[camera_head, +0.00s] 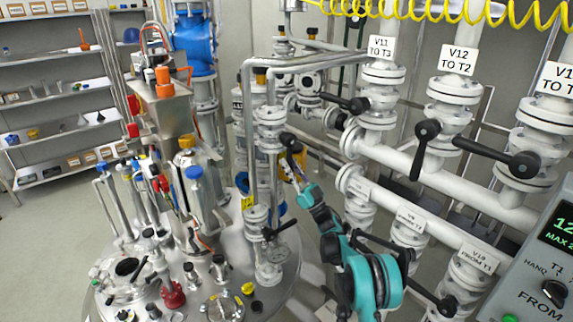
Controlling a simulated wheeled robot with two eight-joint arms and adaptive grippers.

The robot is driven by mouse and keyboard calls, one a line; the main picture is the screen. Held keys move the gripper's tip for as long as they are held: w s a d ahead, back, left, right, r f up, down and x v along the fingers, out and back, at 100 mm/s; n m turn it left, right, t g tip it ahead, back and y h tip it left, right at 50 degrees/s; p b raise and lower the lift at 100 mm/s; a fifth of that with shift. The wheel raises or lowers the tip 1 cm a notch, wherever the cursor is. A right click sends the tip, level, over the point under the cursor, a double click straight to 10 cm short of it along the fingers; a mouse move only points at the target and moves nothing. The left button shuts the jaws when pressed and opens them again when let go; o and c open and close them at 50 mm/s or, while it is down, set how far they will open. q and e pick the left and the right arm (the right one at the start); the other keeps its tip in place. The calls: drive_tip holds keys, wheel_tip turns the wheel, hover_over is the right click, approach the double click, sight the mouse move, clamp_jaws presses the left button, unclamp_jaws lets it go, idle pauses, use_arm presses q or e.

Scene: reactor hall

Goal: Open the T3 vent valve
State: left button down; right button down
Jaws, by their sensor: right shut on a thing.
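My teal right arm comes up from the bottom centre. Its gripper (291,165) is small in the view and partly hidden. It is shut on a black valve handle (291,143) beside a white flanged valve (271,130) on an upright pipe above the round steel vessel lid (227,270). No T3 vent label is readable on this valve. Another black lever (281,228) sits on a lower valve of the same pipe group. My left gripper is not in view.
White pipes with labelled valves, V11 TO T3 (381,48) and V12 TO T2 (458,60), stand to the right, with black levers sticking out. A control box (545,265) is at the lower right. Pipes and fittings crowd the lid. Floor is free at left.

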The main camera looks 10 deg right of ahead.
drive_tip(key=shift+w+d+r, duration=0.15)
drive_tip(key=shift+d+r, duration=0.05)
drive_tip(key=shift+d, duration=0.05)
drive_tip(key=c, duration=1.4)
unclamp_jaws()
drive_tip(key=shift+f, duration=0.1)
drive_tip(key=shift+f, duration=0.1)
drive_tip(key=v, duration=0.7)
drive_tip(key=shift+d+f, duration=0.1)
